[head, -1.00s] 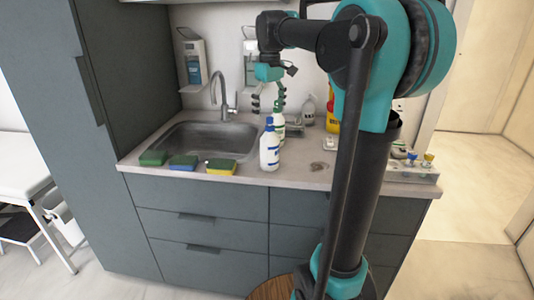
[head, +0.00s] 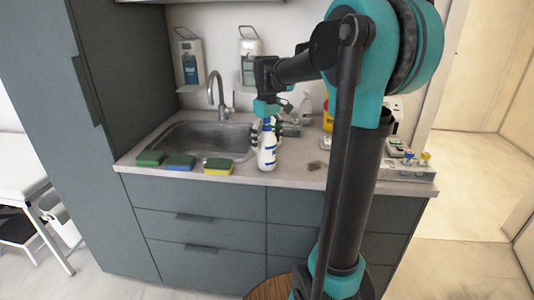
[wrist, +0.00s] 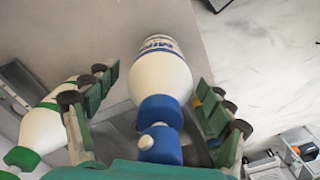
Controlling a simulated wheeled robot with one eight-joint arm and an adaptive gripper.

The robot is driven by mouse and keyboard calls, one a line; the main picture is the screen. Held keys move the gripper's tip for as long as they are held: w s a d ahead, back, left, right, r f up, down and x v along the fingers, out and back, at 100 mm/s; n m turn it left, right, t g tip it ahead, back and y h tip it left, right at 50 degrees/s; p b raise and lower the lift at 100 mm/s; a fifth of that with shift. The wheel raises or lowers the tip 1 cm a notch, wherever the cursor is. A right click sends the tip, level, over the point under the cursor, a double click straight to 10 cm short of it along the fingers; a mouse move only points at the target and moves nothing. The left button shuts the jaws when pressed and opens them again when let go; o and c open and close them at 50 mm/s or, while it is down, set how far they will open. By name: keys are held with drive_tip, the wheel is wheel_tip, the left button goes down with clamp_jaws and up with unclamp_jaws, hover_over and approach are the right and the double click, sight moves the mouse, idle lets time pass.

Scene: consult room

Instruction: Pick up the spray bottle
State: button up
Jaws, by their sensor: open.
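A white bottle with a blue top and blue label (head: 267,156) stands upright on the counter near its front edge, right of the sink. In the wrist view this bottle (wrist: 162,75) lies between the fingers, its blue neck and cap with a small white nozzle closest to the camera. My gripper (wrist: 156,95) is open, its fingers on both sides of the bottle; contact cannot be told. In the head view my gripper (head: 268,118) is at the bottle's top and partly hides it. A second white bottle with a green cap (wrist: 38,132) stands outside the left finger.
The sink (head: 195,141) is left of the bottle. Green (head: 151,158), blue (head: 180,161) and yellow (head: 218,166) sponges lie along the front edge. A pale bottle (head: 305,108) and a yellow container (head: 329,118) stand behind. A tray of small items (head: 408,168) is at right.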

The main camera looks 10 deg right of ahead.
clamp_jaws()
idle(0.6)
drive_tip(key=shift+r, duration=0.15)
